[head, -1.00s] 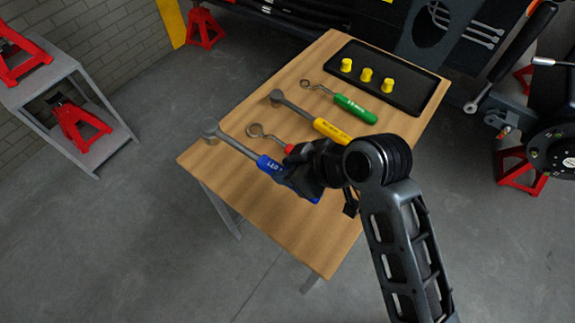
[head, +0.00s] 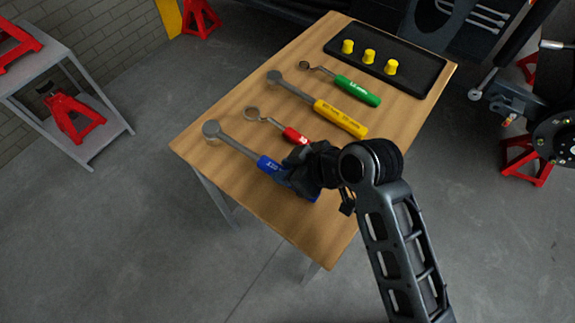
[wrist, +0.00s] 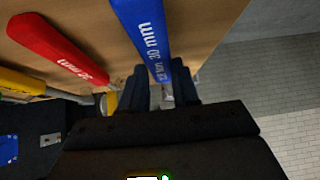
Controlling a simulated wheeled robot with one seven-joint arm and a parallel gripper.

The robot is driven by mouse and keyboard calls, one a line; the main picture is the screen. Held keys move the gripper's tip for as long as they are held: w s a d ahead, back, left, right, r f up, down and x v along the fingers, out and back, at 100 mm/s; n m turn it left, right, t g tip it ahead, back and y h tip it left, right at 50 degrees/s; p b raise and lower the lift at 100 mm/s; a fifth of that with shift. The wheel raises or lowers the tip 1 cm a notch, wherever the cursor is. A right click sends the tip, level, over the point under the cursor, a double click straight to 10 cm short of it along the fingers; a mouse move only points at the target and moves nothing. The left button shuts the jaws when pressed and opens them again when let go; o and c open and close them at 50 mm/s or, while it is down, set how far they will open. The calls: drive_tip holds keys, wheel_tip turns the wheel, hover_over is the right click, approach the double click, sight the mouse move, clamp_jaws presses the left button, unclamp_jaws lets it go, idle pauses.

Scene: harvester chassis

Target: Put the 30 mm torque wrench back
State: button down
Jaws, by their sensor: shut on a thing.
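The blue-handled torque wrench (head: 236,144), with "30 mm" readable on its handle in the wrist view (wrist: 146,30), is at the near left side of the wooden table (head: 225,105). Its round grey head points to the far left. I cannot tell whether the wrench touches the tabletop. The red-handled wrench (head: 293,135) lies just beyond it, partly hidden by my gripper.
A yellow-handled wrench (head: 340,118) and a green-handled wrench (head: 357,91) lie further back on the table. A black tray (head: 415,80) with three yellow pieces (head: 369,56) is at the far end. A grey shelf with red jack stands (head: 75,118) stands left.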

drive_tip(key=c, duration=0.8)
unclamp_jaws()
drive_tip(key=shift+o, duration=0.2)
drive_tip(key=shift+f, duration=0.1)
drive_tip(key=shift+v, duration=3.95)
